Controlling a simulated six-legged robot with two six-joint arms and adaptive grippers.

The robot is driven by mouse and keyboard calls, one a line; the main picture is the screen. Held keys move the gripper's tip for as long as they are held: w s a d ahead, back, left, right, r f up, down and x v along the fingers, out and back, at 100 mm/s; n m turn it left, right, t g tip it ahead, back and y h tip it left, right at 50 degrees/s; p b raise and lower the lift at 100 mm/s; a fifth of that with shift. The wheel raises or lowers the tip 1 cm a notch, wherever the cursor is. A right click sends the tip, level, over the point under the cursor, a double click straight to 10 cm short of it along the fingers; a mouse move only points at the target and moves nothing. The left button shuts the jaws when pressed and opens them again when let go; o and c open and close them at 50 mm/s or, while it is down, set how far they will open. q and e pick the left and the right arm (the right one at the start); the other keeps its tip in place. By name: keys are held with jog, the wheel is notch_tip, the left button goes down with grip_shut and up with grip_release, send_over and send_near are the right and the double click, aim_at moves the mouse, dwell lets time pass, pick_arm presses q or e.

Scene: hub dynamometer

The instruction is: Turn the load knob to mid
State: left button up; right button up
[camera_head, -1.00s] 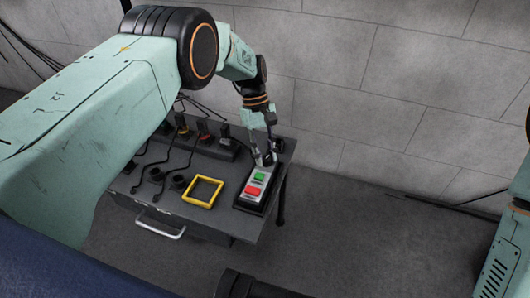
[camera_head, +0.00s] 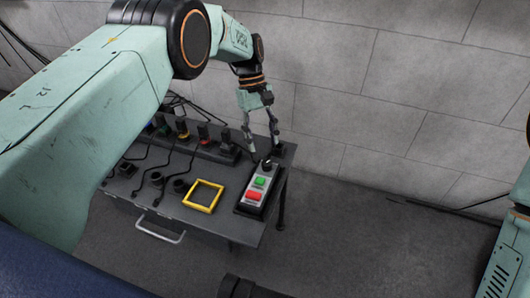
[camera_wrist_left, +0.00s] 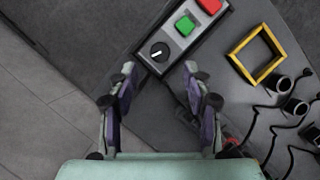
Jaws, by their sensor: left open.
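The load knob (camera_wrist_left: 159,52) is a black round dial with a white pointer line, at one end of a grey control box (camera_wrist_left: 176,44) with a green button (camera_wrist_left: 185,26) and a red button (camera_wrist_left: 209,5). In the head view the knob (camera_head: 266,164) is at the far end of the box, beyond the green button (camera_head: 260,182) and red button (camera_head: 253,196). My left gripper (camera_head: 263,150) is open above the knob's end of the box. In the left wrist view its spread fingers (camera_wrist_left: 158,78) are below the knob, apart from it. My right gripper is out of view.
A yellow square frame (camera_head: 203,196) lies on the dark table (camera_head: 222,222) left of the box. Several black sockets and cables with coloured plugs (camera_head: 183,129) are farther left. A grey block wall (camera_head: 400,100) stands behind.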

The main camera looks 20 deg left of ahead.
pick_arm(q)
jog(key=v, duration=0.6)
jog(key=shift+r, duration=0.1)
dwell(0.3)
